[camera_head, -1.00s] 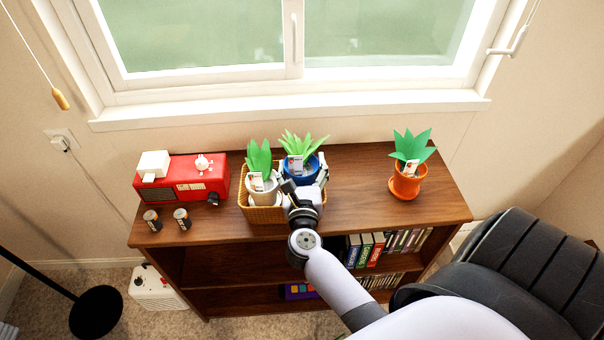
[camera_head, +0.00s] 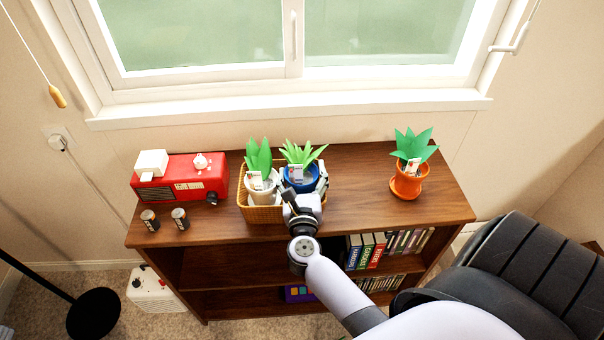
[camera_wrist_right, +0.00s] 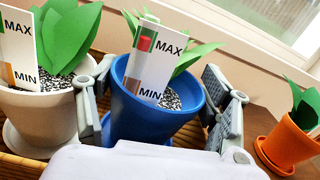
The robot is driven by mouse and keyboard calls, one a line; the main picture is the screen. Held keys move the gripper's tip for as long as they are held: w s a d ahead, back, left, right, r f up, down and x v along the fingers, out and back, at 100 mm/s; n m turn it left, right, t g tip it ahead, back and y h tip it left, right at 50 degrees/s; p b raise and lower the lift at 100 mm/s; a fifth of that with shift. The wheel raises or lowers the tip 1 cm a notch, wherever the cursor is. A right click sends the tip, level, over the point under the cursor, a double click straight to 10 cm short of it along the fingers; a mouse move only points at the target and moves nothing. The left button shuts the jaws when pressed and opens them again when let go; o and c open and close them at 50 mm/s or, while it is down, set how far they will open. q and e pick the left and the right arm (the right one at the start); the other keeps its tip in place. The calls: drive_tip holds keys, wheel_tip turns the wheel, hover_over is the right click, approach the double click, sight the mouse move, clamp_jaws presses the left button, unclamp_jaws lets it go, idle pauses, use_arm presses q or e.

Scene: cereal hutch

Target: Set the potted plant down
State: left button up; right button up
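A blue pot (camera_head: 311,183) with a spiky green plant stands upright in the right part of a woven basket (camera_head: 262,214) on the wooden shelf top. My right gripper (camera_head: 305,190) is around this pot. In the right wrist view the blue pot (camera_wrist_right: 150,112) is between the fingers (camera_wrist_right: 160,105); the left finger is close to it and the right finger stands a little apart, so the gripper looks open. The pot's base is hidden behind my gripper's palm. My left gripper is not in view.
A white potted plant (camera_head: 262,188) stands in the basket's left part, close to my left finger. An orange potted plant (camera_head: 408,183) on a saucer is at the right. A red radio (camera_head: 182,180) and two small cans (camera_head: 150,220) are at the left. The shelf's middle right is clear.

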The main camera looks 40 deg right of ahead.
drive_tip(key=o, duration=0.4)
drive_tip(key=shift+s+f, duration=0.1)
drive_tip(key=shift+f, duration=0.1)
drive_tip(key=shift+a, duration=0.1)
